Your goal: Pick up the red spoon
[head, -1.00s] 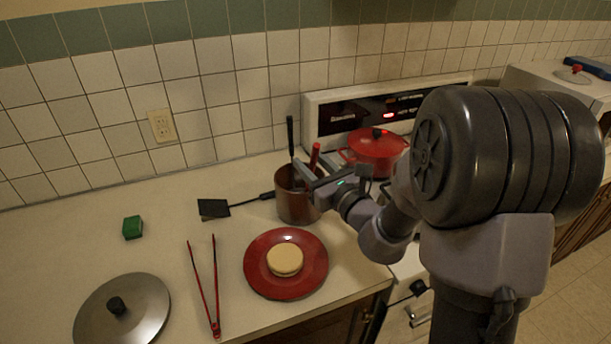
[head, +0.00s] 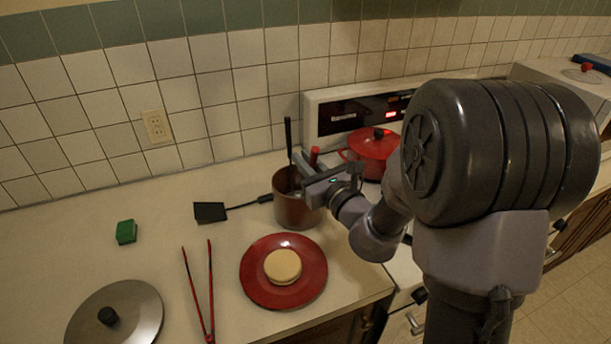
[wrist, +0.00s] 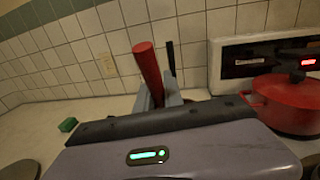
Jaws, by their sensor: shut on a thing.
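The red spoon's handle (wrist: 147,66) rises between the fingers of my gripper (wrist: 159,98) in the wrist view. Its red top also shows in the head view (head: 314,156), just behind my gripper (head: 302,172). My gripper is shut on the handle at the mouth of a brown pot (head: 296,212). The spoon's lower end is hidden in the pot or behind the gripper. A black-handled utensil (head: 288,138) also stands in the pot, and it shows behind the fingers in the wrist view (wrist: 170,56).
A red lidded pot (head: 372,146) sits on the stove to the right. A black spatula (head: 210,212) lies left of the brown pot. A red plate with a bun (head: 258,290), red tongs (head: 192,285), a lid (head: 135,310) and a green sponge (head: 126,232) are on the counter.

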